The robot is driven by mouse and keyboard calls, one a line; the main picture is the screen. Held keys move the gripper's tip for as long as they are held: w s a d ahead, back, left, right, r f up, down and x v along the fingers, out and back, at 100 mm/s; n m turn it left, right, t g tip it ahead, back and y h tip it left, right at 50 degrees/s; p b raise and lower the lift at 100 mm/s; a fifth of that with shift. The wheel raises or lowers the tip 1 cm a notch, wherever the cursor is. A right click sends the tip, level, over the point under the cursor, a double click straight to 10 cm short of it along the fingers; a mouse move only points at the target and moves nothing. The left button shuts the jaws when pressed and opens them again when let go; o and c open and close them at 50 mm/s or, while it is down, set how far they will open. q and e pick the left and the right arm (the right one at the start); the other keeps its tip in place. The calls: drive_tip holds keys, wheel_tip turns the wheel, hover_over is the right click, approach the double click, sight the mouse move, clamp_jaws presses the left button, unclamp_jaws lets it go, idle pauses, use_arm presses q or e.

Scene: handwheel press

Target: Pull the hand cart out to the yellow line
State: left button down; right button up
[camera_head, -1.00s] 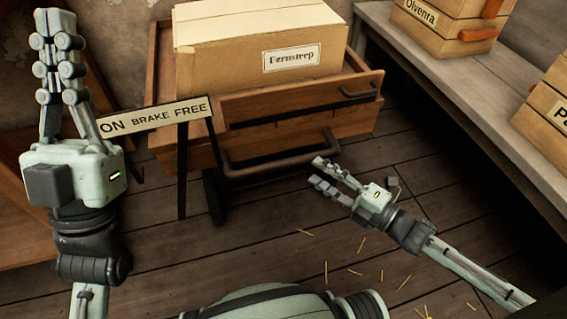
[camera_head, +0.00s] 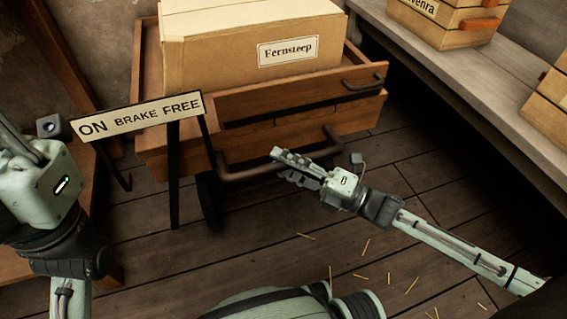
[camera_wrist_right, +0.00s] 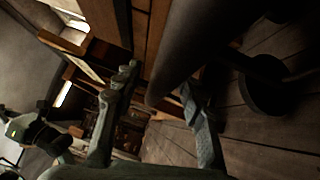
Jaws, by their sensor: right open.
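The hand cart (camera_head: 240,113) is a wooden drawer-like body with a dark bar handle (camera_head: 262,174) low on its front and a dark wheel (camera_head: 209,196). It carries a cardboard box labelled Fernsteep (camera_head: 215,52). My right gripper (camera_head: 280,163) is open at the handle's right part. In the right wrist view the dark bar (camera_wrist_right: 185,62) runs into the gap between its spread fingers (camera_wrist_right: 160,95); contact cannot be told. My left gripper (camera_head: 40,190) is at the left edge, its fingers mostly cut off. No yellow line shows.
A sign reading ON, BRAKE, FREE (camera_head: 137,116) stands on dark posts in front of the cart's left side. A grey bench (camera_head: 480,75) with wooden crates (camera_head: 445,22) lies along the right. Thin yellow bits (camera_head: 388,279) litter the open plank floor.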

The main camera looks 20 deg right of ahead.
drive_tip(key=shift+c, duration=0.6)
clamp_jaws()
